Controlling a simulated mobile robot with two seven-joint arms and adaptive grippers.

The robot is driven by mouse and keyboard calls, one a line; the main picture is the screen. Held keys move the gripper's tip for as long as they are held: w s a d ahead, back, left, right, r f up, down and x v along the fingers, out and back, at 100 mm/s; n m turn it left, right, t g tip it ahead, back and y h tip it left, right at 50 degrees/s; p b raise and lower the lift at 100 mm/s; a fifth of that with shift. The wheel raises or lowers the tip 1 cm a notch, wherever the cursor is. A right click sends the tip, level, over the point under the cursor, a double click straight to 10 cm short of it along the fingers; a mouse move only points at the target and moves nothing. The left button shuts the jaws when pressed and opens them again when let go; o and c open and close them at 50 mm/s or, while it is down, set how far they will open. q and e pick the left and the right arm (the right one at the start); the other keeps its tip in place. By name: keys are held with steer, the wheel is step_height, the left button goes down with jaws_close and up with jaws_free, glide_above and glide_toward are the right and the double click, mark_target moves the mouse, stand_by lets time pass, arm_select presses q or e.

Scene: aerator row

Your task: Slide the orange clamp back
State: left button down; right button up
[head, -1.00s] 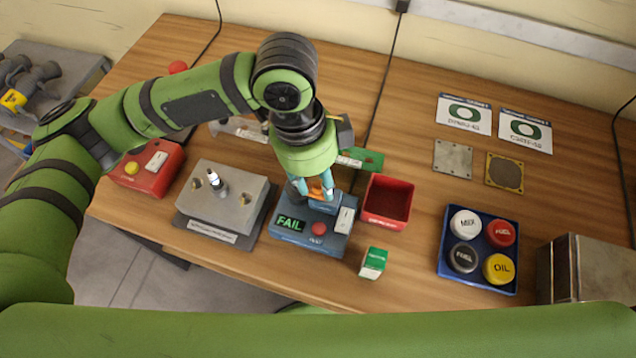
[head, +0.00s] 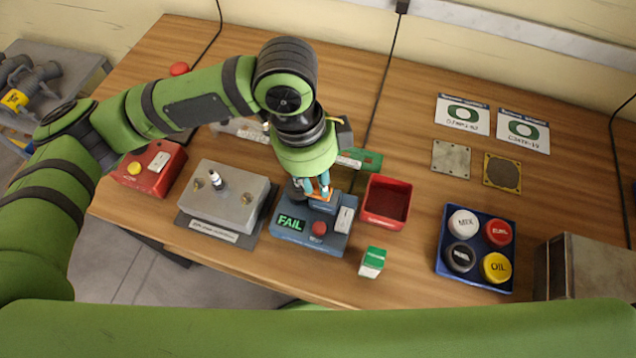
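The blue tester (head: 290,238) stands near the table's front edge. Its display reads FAIL, and it has a red button and a white switch. The orange clamp (head: 322,196) is at the tester's back part, mostly hidden by my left gripper. My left gripper (head: 318,192) points down over it. Its two teal fingers are on either side of the clamp, close together, and appear shut on it. My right gripper is not in view.
A red bin (head: 387,221) stands right of the tester, with a green-and-white box (head: 372,262) in front. A grey block fixture (head: 218,214) is at left. A blue tray (head: 447,270) of several capped items is at right.

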arm_select(q)
steer(key=shift+d, duration=0.1)
steer(key=shift+s+d+p, duration=0.25)
steer(key=shift+d+p, duration=0.25)
steer(key=shift+d, duration=0.15)
steer(key=c, duration=1.3)
jaws_free()
steer(key=shift+c, duration=0.2)
step_height(320, 180, up, 8)
steer(key=p, duration=0.9)
